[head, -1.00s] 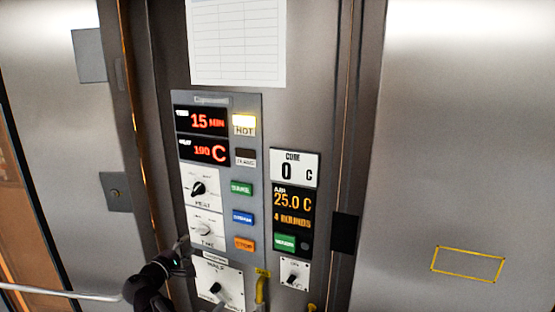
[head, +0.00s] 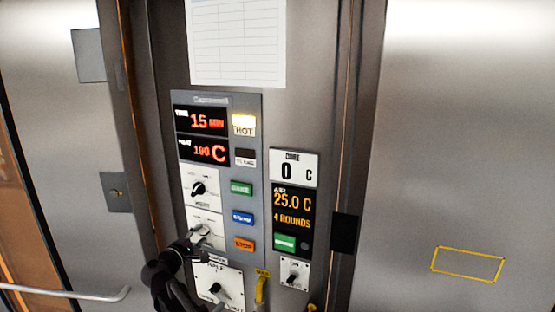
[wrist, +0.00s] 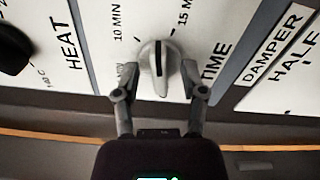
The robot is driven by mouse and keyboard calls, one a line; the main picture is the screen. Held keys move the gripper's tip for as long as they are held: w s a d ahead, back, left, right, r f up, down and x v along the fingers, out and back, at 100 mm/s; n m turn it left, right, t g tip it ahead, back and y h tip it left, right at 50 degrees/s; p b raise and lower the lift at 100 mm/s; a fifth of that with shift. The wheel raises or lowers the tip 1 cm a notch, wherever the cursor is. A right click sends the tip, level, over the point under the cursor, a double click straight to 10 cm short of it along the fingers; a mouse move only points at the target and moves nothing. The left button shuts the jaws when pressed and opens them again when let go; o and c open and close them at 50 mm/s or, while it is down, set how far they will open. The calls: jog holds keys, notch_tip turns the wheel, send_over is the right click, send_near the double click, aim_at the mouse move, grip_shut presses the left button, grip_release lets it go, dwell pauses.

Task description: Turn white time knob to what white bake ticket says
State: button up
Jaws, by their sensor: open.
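The white time knob (wrist: 158,66) sits on its white plate in the wrist view, between a "10 MIN" mark and a "15 M…" mark, above the word TIME. Its dark line points up between those marks. In the head view the knob (head: 201,231) is partly covered by my gripper. My gripper (wrist: 159,75) is open, one finger on each side of the knob, apart from it as far as I can tell. The red time display (head: 204,121) reads 15 MIN. No white bake ticket can be made out; a white gridded sheet (head: 237,42) hangs above the panel.
The black heat knob (head: 198,188) is just above, under a red display (head: 203,151) reading 190 C. Green, blue and orange buttons (head: 243,217) stand to the right. The damper knob (head: 215,288) is below. A yellow handle (head: 261,288) juts out beside it.

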grip_shut()
jog(key=shift+m, duration=2.6)
jog(key=shift+o, duration=0.6)
grip_release()
jog(key=shift+s, duration=0.1)
jog(key=v, duration=0.7)
